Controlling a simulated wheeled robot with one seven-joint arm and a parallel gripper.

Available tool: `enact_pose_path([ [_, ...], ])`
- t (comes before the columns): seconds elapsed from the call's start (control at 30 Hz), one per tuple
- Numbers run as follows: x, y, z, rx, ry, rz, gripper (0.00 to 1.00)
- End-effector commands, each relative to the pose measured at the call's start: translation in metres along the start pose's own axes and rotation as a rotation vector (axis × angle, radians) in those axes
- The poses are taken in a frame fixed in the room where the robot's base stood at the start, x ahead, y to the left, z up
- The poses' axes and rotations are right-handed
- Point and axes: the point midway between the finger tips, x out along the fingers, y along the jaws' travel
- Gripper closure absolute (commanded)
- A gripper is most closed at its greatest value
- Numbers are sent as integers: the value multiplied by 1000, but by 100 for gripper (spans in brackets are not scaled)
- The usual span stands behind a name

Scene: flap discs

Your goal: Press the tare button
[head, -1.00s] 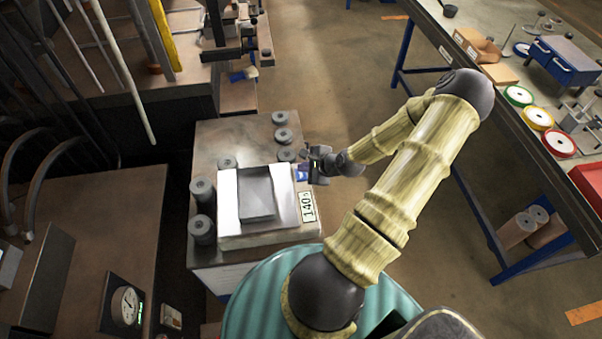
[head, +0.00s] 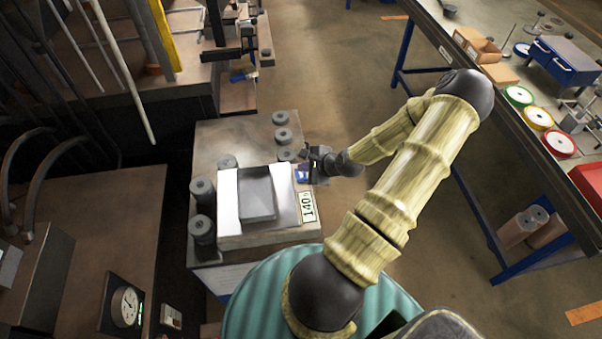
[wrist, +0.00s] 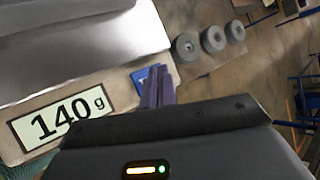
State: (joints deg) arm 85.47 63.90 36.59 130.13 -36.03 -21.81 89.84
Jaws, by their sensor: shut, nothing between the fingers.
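The scale (head: 270,238) has a metal pan (head: 257,192) on top and a display (head: 307,207) that reads 140 g; the display also shows large in the wrist view (wrist: 60,118). A blue button (head: 302,174) with white marking sits on the scale's right side; in the wrist view the blue patch (wrist: 141,78) is partly hidden behind my fingers. My gripper (head: 306,163) is shut and empty, with its fingertips (wrist: 158,72) over or right beside the blue button. I cannot tell whether they touch it.
Grey discs (head: 283,136) stand on the bench behind the scale, and stacks of them (head: 203,226) stand at its left. A workbench with coloured discs (head: 538,117) stands at the right. Open floor (head: 340,90) lies between.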

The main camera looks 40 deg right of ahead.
Motion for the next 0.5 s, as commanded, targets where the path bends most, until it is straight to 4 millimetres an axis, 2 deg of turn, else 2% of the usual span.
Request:
enact_pose_path([
  [0.5, 5, 4, -4, 1, 0, 0, 100],
])
